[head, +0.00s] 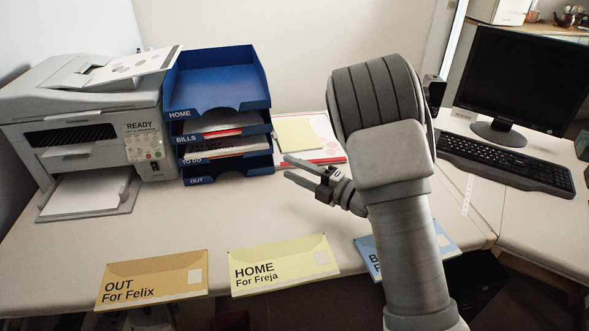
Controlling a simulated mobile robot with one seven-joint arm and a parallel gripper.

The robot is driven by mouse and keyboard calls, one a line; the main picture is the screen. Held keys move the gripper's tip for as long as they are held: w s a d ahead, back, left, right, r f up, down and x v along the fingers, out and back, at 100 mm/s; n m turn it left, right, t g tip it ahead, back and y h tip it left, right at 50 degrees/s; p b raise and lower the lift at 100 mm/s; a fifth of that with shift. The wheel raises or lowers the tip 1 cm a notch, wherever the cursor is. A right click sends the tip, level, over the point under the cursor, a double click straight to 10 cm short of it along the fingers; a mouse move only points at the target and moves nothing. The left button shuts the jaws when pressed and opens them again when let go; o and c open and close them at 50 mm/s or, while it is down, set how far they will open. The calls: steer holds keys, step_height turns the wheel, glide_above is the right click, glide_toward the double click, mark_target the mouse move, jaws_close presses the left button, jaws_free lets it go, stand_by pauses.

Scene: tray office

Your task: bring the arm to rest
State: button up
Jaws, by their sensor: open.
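My arm rises in the right middle of the head view, its bent elbow above the desk. My gripper (288,167) is at the left of the arm, fingers pointing left, just in front of the tray stack and the papers. The fingers are apart and nothing shows between them. A part of the desk behind the arm is hidden.
A stack of blue trays (222,80) labelled HOME, BILLS, TO DO and OUT stands beside a printer (85,120). A monitor (515,80) and keyboard (510,165) are at right.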

steer(key=d+r+m+t+h, duration=0.4)
steer(key=d+r+m+h, duration=0.9)
steer(key=d+m, duration=0.4)
steer(key=s+f+m+g+h, duration=0.15)
steer(key=s+m+g, duration=0.85)
steer(key=s, duration=1.8)
step_height(320, 180, up, 22)
steer(key=m+t+p, duration=0.2)
steer(key=p, duration=2)
steer(key=shift+s+d+m+h, duration=0.3)
steer(key=shift+s+h, duration=0.05)
steer(key=shift+a, duration=0.1)
